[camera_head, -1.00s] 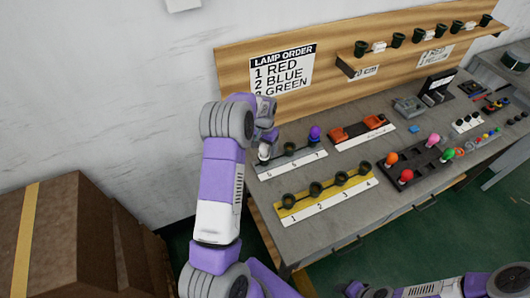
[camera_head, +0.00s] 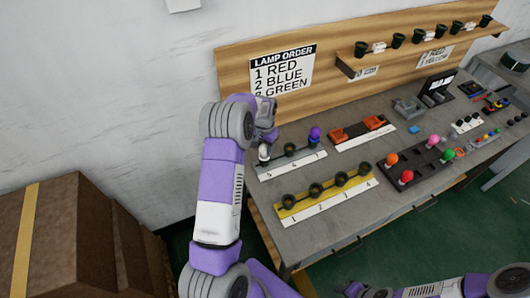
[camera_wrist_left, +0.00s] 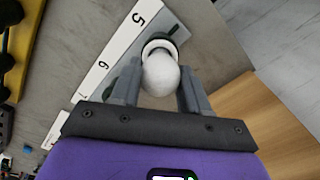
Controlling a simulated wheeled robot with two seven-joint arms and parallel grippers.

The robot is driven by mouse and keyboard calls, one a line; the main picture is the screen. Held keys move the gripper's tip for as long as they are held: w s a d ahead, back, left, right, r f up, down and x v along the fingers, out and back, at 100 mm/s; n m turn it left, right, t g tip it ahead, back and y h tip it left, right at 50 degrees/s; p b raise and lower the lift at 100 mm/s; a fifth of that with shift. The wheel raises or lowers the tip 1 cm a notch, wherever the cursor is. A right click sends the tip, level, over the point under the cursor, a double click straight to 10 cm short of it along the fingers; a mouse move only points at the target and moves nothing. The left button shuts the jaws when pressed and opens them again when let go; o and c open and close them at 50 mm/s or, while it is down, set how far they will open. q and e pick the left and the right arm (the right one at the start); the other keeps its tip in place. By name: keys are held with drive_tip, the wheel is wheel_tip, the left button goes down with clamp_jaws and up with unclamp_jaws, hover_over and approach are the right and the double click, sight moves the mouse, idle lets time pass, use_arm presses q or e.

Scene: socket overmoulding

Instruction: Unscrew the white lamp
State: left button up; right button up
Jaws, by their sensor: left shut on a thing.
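The white lamp (camera_wrist_left: 161,75) sits in the socket by the number 5 in the left wrist view, base end in the dark-rimmed socket. In the head view the white lamp (camera_head: 264,153) shows at the left end of the white-labelled socket strip (camera_head: 290,163). My left gripper (camera_wrist_left: 155,88) is shut on the lamp, one finger on each side of it. In the head view the left gripper (camera_head: 268,138) is partly hidden by its own wrist. My right arm shows at the lower right, but its gripper is not clearly visible.
A purple lamp (camera_head: 314,134) stands at the other end of the strip. A yellow strip (camera_head: 322,198) with several empty sockets lies in front. A dark tray (camera_head: 418,165) with coloured lamps is to the right. A wooden back board (camera_head: 330,62) rises behind.

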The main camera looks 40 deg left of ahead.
use_arm(q)
drive_tip(key=n, duration=0.4)
drive_tip(key=n, duration=0.3)
drive_tip(key=shift+p, duration=0.3)
drive_tip(key=shift+n, duration=0.9)
